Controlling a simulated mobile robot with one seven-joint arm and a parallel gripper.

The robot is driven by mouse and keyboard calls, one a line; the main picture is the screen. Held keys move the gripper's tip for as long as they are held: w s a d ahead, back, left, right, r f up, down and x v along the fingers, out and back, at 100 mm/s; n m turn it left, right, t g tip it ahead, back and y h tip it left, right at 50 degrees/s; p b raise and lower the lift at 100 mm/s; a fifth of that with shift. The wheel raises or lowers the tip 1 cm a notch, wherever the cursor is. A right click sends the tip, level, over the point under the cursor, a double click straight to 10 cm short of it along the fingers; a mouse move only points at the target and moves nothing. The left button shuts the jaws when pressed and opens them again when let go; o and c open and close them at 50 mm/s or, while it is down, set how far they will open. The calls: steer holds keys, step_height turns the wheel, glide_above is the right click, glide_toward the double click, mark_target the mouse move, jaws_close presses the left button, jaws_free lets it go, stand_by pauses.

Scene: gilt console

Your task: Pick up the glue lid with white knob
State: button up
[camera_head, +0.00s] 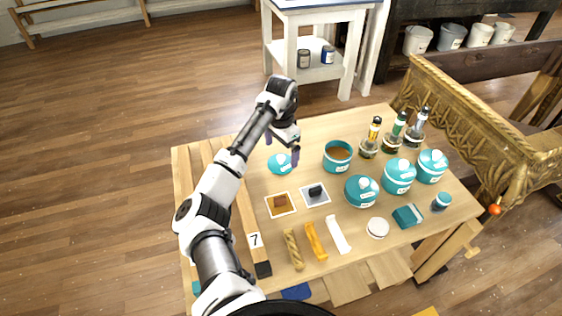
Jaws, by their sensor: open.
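The teal lid (279,164) with a small pale knob lies on the wooden table, left of an open teal pot (338,163) with brown contents. My gripper (285,147) is open and points down just above and behind the lid. Whether a finger touches the lid cannot be told. Nothing shows between the fingers.
Several lidded teal pots (361,191) and bottles (391,138) stand to the right. Two small square samples (280,204) lie in front of the lid. A carved gilt console (470,125) stands at the table's right edge. Bare wood shows around the lid.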

mark_target(281, 157)
steer(key=shift+s+f, duration=0.1)
steer(key=shift+f, duration=1.75)
steer(key=c, duration=1)
